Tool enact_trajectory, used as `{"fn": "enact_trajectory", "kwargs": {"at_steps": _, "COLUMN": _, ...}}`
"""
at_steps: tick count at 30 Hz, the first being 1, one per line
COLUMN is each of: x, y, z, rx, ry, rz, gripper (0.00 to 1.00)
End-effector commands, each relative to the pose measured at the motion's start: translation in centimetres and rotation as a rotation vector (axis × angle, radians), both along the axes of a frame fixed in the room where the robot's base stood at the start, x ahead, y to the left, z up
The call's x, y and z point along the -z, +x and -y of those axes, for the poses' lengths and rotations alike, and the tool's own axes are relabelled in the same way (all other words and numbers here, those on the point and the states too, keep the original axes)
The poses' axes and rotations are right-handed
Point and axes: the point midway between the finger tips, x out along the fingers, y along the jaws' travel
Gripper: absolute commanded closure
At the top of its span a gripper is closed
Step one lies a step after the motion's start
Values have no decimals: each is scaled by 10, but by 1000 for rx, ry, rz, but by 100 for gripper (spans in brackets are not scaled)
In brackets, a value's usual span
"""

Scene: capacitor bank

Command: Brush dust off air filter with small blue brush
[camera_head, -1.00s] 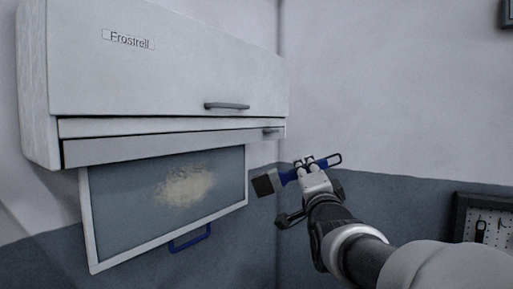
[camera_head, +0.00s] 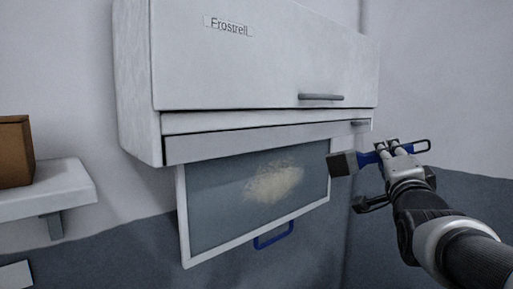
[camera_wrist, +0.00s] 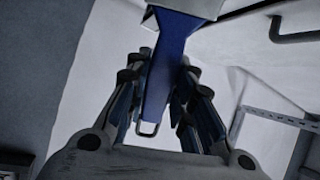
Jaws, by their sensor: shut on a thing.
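The air filter (camera_head: 225,180) hangs tilted below the white unit marked "Frostrell". It has a white frame, a grey panel and a blue pull handle (camera_head: 273,236). A pale beige patch of dust (camera_head: 274,183) lies on the right half of its panel. My gripper (camera_head: 394,150) is shut on the small blue brush (camera_head: 372,157), right of the filter. The brush's dark bristle head (camera_head: 343,163) points left toward the filter's right edge; whether they touch is unclear. In the wrist view the blue brush handle (camera_wrist: 170,60) runs between my fingers.
The white unit (camera_head: 250,60) has a grey handle (camera_head: 321,97) on its front. At the left, a white shelf (camera_head: 50,190) carries a brown box (camera_head: 14,150). The wall below the filter looks clear.

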Motion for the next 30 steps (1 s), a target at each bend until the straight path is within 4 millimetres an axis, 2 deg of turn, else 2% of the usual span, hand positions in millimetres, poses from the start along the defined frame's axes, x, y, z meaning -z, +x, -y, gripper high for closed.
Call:
{"fn": "enact_trajectory", "kwargs": {"at_steps": 5, "x": 0, "y": 2, "z": -2, "rx": 0, "ry": 0, "rz": 2, "gripper": 100}}
{"fn": "enact_trajectory", "kwargs": {"at_steps": 19, "x": 0, "y": 33, "z": -28, "rx": -1, "ry": 1, "rz": 1, "gripper": 100}}
{"fn": "enact_trajectory", "kwargs": {"at_steps": 30, "x": 0, "y": 37, "z": -31, "rx": 2, "ry": 1, "rz": 1, "gripper": 100}}
